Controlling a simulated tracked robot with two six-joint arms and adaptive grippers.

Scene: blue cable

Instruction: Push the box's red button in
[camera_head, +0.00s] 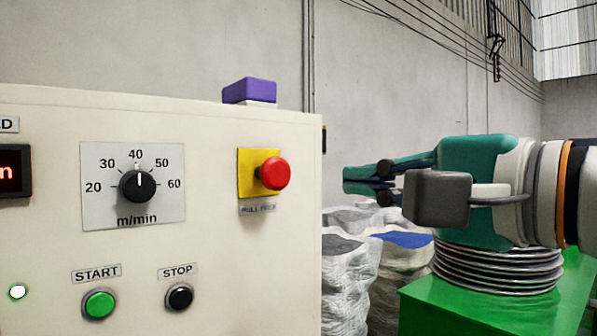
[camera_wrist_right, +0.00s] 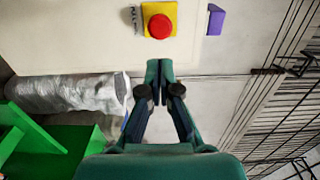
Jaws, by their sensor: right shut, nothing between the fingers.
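The box (camera_head: 60,240) is a cream control panel that fills the left of the head view. Its red button (camera_head: 273,173) is a round mushroom knob on a yellow square plate (camera_head: 245,160), near the panel's right edge. The button stands out from the plate. The wrist view shows the red button (camera_wrist_right: 160,26) near the top. My right gripper (camera_head: 350,180) is shut and empty, to the right of the panel and apart from the button. In the wrist view its closed fingertips (camera_wrist_right: 159,68) lie below the button. My left gripper is not in view.
A speed dial (camera_head: 137,186), a green START button (camera_head: 99,304) and a black STOP button (camera_head: 180,297) share the panel. A purple block (camera_head: 249,90) sits on top. White sacks (camera_head: 350,270) and a green stand (camera_head: 480,310) are at lower right.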

